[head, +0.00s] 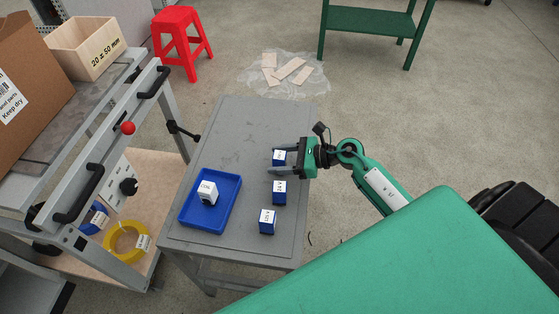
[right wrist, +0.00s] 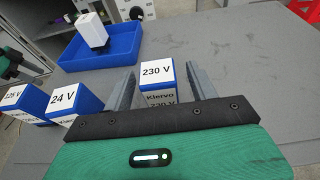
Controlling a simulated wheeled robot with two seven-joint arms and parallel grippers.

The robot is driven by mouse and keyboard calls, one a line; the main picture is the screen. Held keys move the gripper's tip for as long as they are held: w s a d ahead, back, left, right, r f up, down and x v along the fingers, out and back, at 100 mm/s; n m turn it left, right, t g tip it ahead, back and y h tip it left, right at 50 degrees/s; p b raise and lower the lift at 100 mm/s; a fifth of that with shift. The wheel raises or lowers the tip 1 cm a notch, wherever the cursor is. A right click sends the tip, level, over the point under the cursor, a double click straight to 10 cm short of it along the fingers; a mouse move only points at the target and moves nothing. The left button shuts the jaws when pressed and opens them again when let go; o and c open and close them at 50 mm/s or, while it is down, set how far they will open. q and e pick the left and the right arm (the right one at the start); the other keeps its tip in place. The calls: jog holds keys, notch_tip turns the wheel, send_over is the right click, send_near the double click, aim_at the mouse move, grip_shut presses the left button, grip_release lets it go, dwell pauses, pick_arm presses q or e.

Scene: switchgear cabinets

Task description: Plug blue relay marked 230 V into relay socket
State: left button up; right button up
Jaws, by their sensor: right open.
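The blue relay marked 230 V (right wrist: 157,73) stands upright on the grey table, with a white label on top. It also shows in the head view (head: 279,157). My right gripper (head: 275,160) is open, with one finger on each side of this relay. In the right wrist view a small gap shows beside the relay, so the fingers do not look closed on it. A relay marked 24 V (right wrist: 64,100) and another blue relay (right wrist: 17,99) stand in a row beside it. I cannot make out a relay socket.
A blue tray (head: 228,213) holds a white block (head: 207,190) with a label on top. Left of the table is a grey frame with black handles (head: 75,200) and a red knob (head: 128,128). The far part of the table is clear.

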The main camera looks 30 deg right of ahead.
jog(key=shift+x, duration=1.05)
jog(key=c, duration=1.1)
jog(key=shift+r, duration=0.15)
